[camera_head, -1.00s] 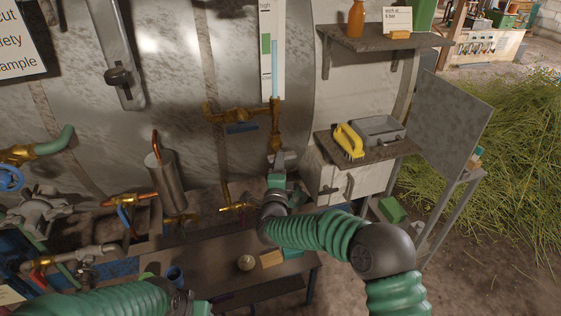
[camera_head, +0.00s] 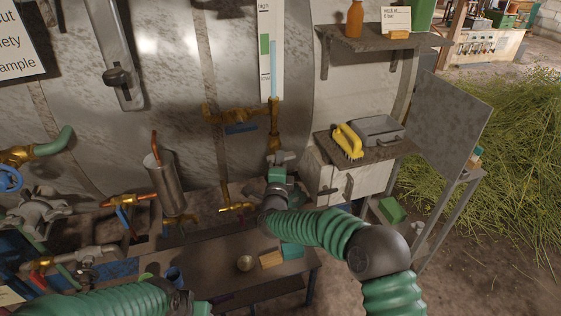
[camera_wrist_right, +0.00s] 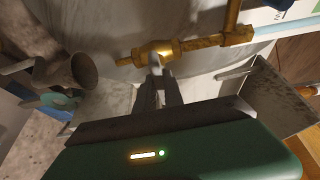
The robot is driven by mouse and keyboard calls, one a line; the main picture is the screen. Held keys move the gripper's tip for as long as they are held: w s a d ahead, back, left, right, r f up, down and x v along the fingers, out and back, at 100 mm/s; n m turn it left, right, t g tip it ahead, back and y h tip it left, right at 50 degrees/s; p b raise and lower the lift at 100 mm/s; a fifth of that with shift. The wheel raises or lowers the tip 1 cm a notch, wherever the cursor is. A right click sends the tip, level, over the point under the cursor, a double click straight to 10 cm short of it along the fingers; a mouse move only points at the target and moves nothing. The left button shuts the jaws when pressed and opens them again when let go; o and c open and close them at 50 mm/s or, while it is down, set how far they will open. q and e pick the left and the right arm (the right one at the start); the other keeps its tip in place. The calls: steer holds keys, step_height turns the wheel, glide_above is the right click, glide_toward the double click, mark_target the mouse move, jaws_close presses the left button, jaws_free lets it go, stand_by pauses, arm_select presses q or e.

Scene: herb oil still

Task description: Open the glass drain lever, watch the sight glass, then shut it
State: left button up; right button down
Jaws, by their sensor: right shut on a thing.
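The sight glass (camera_head: 274,70) is an upright tube with a light blue column, in front of a white scale marked "high" and "low". The column's top is beside the scale's green band. The brass drain valve (camera_head: 274,142) is under the glass; it also shows in the right wrist view (camera_wrist_right: 160,50). My right gripper (camera_head: 280,160) is at the valve's lower end. In the right wrist view, its fingers (camera_wrist_right: 157,70) are shut at the valve body; the drain lever itself is hidden between them. My left gripper (camera_head: 200,308) is at the bottom edge, its fingertips out of view.
A shelf with a yellow brush (camera_head: 348,141) and a grey tray (camera_head: 378,129) is right of my right gripper. A brass valve with a blue handle (camera_head: 240,128) is to its left.

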steer(key=shift+f, duration=0.25)
steer(key=shift+d+f+n+t+y+b, duration=0.15)
steer(key=shift+n+t+y+b, duration=0.75)
steer(key=shift+n+b, duration=1.95)
steer(key=shift+f+n+t+y+b, duration=0.25)
steer(key=shift+n+y+b, duration=1.35)
steer(key=shift+n, duration=2.35)
steer(key=shift+d+f+n+t+y+b, duration=0.15)
steer(key=shift+n+t+y+b, duration=0.75)
steer(key=shift+n+b, duration=1.95)
steer(key=shift+a+n+g+y+p, duration=0.1)
steer(key=shift+n+g+y+p, duration=0.25)
steer(key=shift+n+y+p, duration=0.35)
steer(key=c, duration=1.5)
jaws_free()
steer(key=shift+r, duration=0.25)
steer(key=shift+o, duration=0.2)
steer(key=shift+r, duration=0.1)
